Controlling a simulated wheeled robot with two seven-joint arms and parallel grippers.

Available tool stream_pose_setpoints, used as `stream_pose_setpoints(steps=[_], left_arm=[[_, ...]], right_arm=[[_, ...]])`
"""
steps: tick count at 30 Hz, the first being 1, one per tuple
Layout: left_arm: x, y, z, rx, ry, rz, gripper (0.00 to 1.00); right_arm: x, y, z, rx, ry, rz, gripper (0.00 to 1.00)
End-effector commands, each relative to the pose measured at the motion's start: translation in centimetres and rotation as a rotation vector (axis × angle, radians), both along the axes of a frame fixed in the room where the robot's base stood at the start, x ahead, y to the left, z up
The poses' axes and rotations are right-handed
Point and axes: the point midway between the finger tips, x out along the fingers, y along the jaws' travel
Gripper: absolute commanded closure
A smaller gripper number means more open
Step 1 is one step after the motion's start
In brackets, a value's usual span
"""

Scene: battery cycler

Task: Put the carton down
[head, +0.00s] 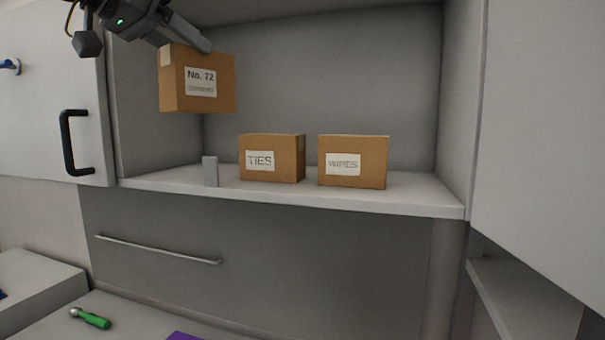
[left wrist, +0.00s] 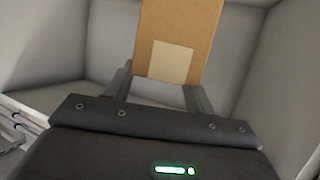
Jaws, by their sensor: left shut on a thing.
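The carton (head: 208,102), a brown box labelled "No. 72", hangs in the air at the upper left of the open shelf space, above the shelf board. My left gripper (head: 205,45) comes in from the top left and is shut on the carton near its top. In the left wrist view the carton (left wrist: 208,42) is between the two fingers of my left gripper (left wrist: 157,88), with a pale patch on its near face. My right gripper is not in view.
On the shelf board (head: 400,201) stand two brown boxes, one labelled "TIES" (head: 285,160) and one "WIPES" (head: 365,160). A small grey block (head: 210,171) stands at the shelf's left. A green-handled tool (head: 95,320) lies on the counter below.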

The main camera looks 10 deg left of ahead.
Motion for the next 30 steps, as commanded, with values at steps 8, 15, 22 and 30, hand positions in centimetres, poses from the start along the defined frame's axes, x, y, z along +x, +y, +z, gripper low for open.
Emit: stream_pose_setpoints(steps=[8, 15, 22, 30], left_arm=[[0.2, 0.0, 0.0, -0.001, -0.002, -0.001, 1.00], [4.2, 1.8, -2.0, -0.002, 0.003, 0.001, 1.00], [9.3, 4.0, -4.8, -0.002, 0.004, -0.004, 1.00], [11.8, 5.1, -8.4, -0.001, -0.002, -0.003, 1.00]], right_arm=[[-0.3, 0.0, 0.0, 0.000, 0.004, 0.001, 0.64], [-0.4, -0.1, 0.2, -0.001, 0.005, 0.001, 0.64], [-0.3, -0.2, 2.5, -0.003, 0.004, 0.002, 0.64], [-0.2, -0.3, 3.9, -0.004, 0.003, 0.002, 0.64]])
